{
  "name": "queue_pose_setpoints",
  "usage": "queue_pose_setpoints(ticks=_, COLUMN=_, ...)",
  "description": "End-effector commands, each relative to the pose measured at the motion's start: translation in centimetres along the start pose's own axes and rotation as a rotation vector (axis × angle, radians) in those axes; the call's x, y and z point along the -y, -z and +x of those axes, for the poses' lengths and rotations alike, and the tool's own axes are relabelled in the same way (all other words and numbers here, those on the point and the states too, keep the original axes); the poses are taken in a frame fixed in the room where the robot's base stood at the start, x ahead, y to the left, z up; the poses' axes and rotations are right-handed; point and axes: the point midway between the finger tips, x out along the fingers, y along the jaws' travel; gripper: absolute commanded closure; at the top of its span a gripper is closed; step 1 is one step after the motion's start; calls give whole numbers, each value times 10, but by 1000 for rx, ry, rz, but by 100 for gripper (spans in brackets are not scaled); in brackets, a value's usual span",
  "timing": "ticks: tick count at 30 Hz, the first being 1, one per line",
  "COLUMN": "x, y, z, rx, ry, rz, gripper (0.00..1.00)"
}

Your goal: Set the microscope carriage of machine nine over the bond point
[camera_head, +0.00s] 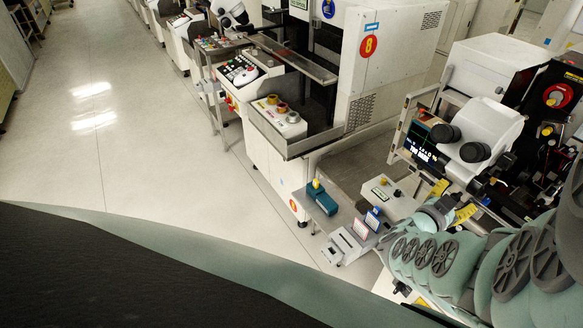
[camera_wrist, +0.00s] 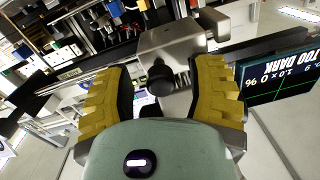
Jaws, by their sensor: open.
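The white microscope (camera_head: 487,140) with two black eyepieces is on the machine at the right of the head view. Its number is not readable. A dark screen (camera_head: 420,142) beside it also shows in the wrist view (camera_wrist: 283,78), reading "TOO DARK" and 0 %. My gripper (camera_head: 453,200) is below the microscope in the head view, its yellow fingers spread. In the wrist view my gripper (camera_wrist: 162,80) is open around a round black knob (camera_wrist: 160,77) on a grey metal block (camera_wrist: 172,42). Gaps show on both sides of the knob. The bond point cannot be made out.
A machine marked 8 (camera_head: 369,44) stands to the left, with a button console (camera_head: 240,72). A low bench with a teal tool (camera_head: 322,199) and small boxes (camera_head: 348,243) stands near my arm. The pale floor aisle (camera_head: 110,130) at left is clear.

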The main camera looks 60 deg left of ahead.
Motion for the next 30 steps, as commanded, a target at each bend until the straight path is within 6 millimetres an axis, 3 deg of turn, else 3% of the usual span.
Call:
queue_pose_setpoints(ticks=4, x=2, y=-1, z=-1, rx=2, ry=5, rz=0, gripper=44)
queue_pose_setpoints(ticks=5, x=2, y=-1, z=-1, rx=2, ry=5, rz=0, gripper=40)
queue_pose_setpoints(ticks=22, x=2, y=-1, z=-1, rx=2, ry=4, rz=0, gripper=98)
queue_pose_setpoints(ticks=30, x=1, y=0, z=-1, rx=1, ry=3, rz=0, gripper=100)
